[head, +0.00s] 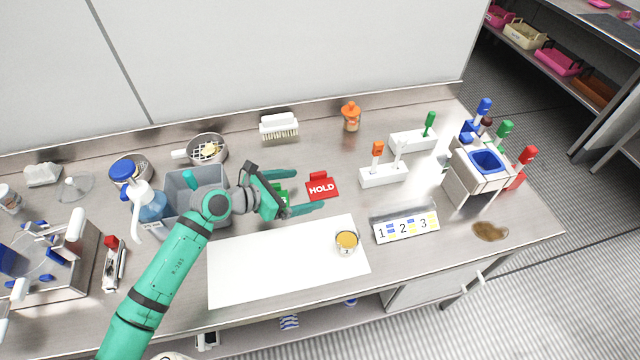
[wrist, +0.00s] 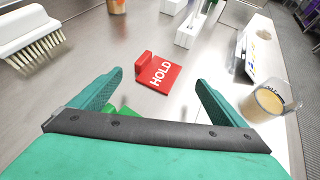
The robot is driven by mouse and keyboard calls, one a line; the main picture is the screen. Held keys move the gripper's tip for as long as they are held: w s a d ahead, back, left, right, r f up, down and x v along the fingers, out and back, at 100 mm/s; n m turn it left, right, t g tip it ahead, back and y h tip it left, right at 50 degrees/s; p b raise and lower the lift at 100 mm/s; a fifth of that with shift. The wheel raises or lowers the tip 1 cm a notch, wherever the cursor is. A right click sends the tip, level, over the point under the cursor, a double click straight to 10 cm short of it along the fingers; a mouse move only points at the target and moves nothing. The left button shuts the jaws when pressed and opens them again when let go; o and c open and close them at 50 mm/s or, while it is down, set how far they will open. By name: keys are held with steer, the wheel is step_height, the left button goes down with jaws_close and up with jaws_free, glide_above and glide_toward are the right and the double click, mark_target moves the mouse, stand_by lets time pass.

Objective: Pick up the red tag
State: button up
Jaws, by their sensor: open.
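The red tag (head: 321,187) lies on the steel counter and bears the white word HOLD. It also shows in the wrist view (wrist: 158,74), ahead of the fingertips and roughly between their lines. My gripper (head: 308,191) is open and empty, low over the counter, with its fingers pointing right toward the tag. In the wrist view the two green fingers (wrist: 158,84) are spread wide, and the tag lies just beyond them, apart from both. A green object (head: 282,196) lies partly hidden under my gripper; it looks like another tag.
A white brush (head: 279,125) and an orange-topped shaker (head: 350,115) stand behind. A white board (head: 290,268) with a small cup (head: 346,243) is in front. White stands (head: 383,176) and a numbered holder (head: 405,225) are to the right. A grey bin (head: 184,181) is left.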

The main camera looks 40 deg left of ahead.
mark_target(328, 183)
steer(key=shift+w+r+x, duration=0.1)
steer(key=shift+r+x, duration=0.05)
steer(key=shift+x, duration=1.4)
steer(key=shift+w+r+x, duration=0.1)
steer(key=shift+x, duration=1.45)
steer(key=shift+a, duration=0.1)
steer(key=c, duration=1.4)
